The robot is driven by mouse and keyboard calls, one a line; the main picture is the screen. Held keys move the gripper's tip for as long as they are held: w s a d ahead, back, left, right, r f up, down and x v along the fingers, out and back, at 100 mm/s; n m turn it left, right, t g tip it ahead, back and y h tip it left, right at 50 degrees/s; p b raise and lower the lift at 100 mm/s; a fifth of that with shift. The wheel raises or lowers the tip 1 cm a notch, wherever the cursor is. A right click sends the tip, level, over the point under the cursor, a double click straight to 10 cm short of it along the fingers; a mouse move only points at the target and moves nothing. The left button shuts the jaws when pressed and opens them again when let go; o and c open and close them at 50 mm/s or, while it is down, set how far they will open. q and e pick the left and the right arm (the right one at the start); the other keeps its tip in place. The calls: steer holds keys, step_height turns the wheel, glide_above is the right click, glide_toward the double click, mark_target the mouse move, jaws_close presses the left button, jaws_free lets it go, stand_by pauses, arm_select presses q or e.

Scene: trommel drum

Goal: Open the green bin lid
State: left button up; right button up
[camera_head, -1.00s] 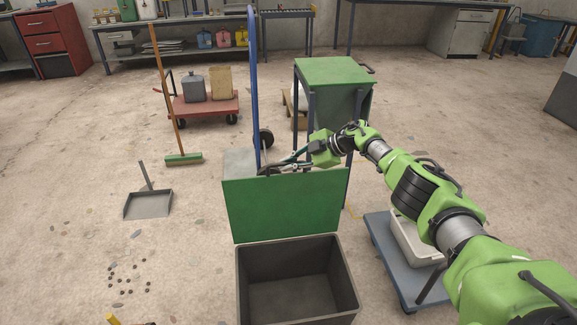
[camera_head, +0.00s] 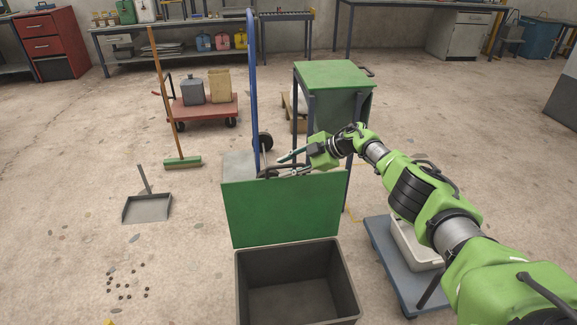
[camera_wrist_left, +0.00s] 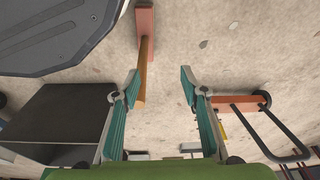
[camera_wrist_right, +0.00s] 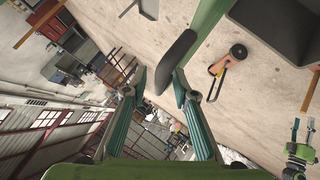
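The green bin lid (camera_head: 285,212) stands raised, roughly upright, at the back edge of the dark open bin (camera_head: 246,290). The bin's inside shows and looks empty. My right gripper (camera_head: 265,174) is at the lid's top edge. In the right wrist view, a dark rounded handle (camera_wrist_right: 176,55) lies at and between the tips of the right gripper (camera_wrist_right: 161,88). Its fingers are apart, and I see no clear grip on the handle. My left gripper (camera_wrist_left: 160,82) is open and empty in the left wrist view, above the floor; it is outside the head view.
A blue-framed hand truck (camera_head: 253,90) stands just behind the lid. A green-topped stand (camera_head: 335,72) is behind my right arm. A blue platform cart (camera_head: 385,262) with a pale tray is right of the bin. A dustpan (camera_head: 147,208) and broom (camera_head: 183,162) are left.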

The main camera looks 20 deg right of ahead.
steer(key=shift+s+d+r, duration=0.3)
steer(key=shift+d+r, duration=0.05)
steer(key=shift+d, duration=0.1)
steer(key=v, duration=1)
steer(key=shift+s+r, duration=0.2)
steer(key=shift+s, duration=0.1)
